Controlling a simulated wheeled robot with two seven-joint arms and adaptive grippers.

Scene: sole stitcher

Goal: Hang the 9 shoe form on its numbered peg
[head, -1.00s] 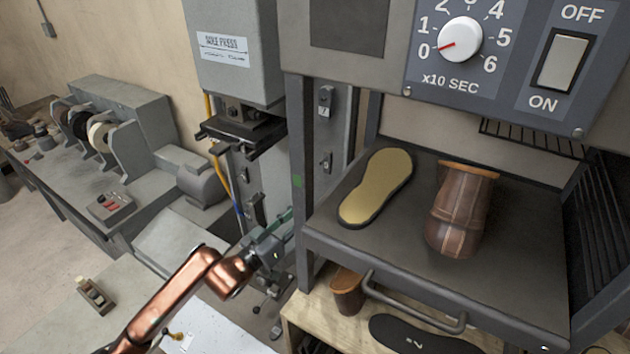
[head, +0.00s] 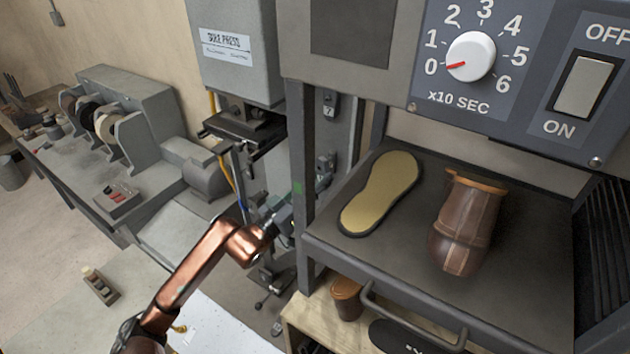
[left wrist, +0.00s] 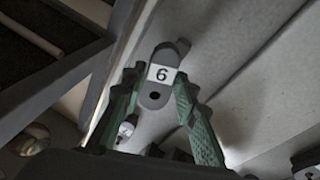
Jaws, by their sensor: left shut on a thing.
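My left gripper (head: 280,216) is beside the grey post, low in front of the tall machine, and partly hidden by that post. In the left wrist view its green fingers (left wrist: 160,85) are closed in on a grey, rounded plate-like piece (left wrist: 155,97) with a dark hole, which I take for the shoe form. Its white label reads 6 here, which could be a 9 seen upside down. In the head view, a numbered peg plate with 7 (head: 329,101) is on the upright behind the post. A grey shape (head: 325,168) below it covers where a 9 plate was. My right gripper is not seen.
The dark post (head: 300,170) and the shelf edge (head: 400,283) stand close to the right of my left arm. A brown leather upper (head: 463,225) and a tan sole (head: 380,192) lie on the shelf. The press (head: 235,50) rises behind. A bench (head: 100,290) is at lower left.

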